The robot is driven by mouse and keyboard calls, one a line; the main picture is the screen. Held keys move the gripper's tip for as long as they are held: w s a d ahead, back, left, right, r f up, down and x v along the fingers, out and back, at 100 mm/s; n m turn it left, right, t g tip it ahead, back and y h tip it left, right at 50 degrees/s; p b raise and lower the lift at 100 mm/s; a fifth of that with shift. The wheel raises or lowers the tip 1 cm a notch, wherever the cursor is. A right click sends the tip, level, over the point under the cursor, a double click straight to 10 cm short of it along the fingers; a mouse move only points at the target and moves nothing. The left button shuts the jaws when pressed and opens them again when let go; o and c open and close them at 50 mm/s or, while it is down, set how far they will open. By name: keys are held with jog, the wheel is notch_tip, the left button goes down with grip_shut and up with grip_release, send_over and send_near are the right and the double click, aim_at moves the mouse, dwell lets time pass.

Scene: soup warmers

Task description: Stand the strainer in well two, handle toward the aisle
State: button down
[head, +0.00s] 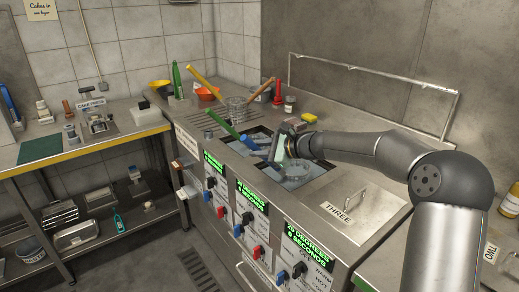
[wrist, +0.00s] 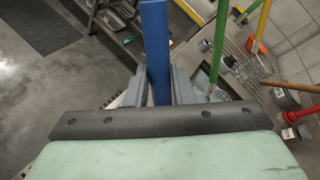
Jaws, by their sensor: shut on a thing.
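My gripper (head: 277,150) is over the open wells and is shut on a blue handle (wrist: 155,45), which stands out between the two fingers in the wrist view. A little of the blue handle (head: 257,152) also shows left of the gripper in the head view, on the aisle side. A round mesh basket (head: 297,172) shows below the gripper at the middle well (head: 318,172). The gripper hides where handle and basket join, and I cannot tell whether the basket rests on the bottom. A green-handled strainer (head: 226,127) leans in the well to the left.
A metal lid marked THREE (head: 350,207) covers the well to the right. Knobs and displays (head: 252,197) line the front. The aisle floor is clear.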

jog(key=shift+f, duration=0.1)
jog(key=c, duration=0.6)
grip_release()
jog(key=shift+d, duration=0.1)
jog(key=v, duration=0.7)
dwell(0.4)
jog(key=s+f+n+g+h+p, duration=0.2)
jog(key=s+n+h, duration=0.15)
jog(key=s, duration=0.55)
jog(key=s+f+n+g+h+p, duration=0.1)
jog(key=s+n+g+h+p, duration=0.15)
jog(key=s+n, duration=0.45)
jog(key=s+d+n+h+p, duration=0.1)
jog(key=s+d, duration=0.3)
jog(key=s, duration=0.4)
jog(key=s+d+n+g+h+p, duration=0.1)
jog(key=s+d+n+h+p, duration=0.1)
jog(key=s, duration=0.6)
jog(key=s+d+f+n+h+p, duration=0.1)
jog(key=s+d+n+h, duration=0.1)
jog(key=s+d, duration=0.4)
jog(key=s+h, duration=0.1)
jog(key=s, duration=0.1)
jog(key=shift+s+d+n+h, duration=0.3)
jog(key=shift+n, duration=0.05)
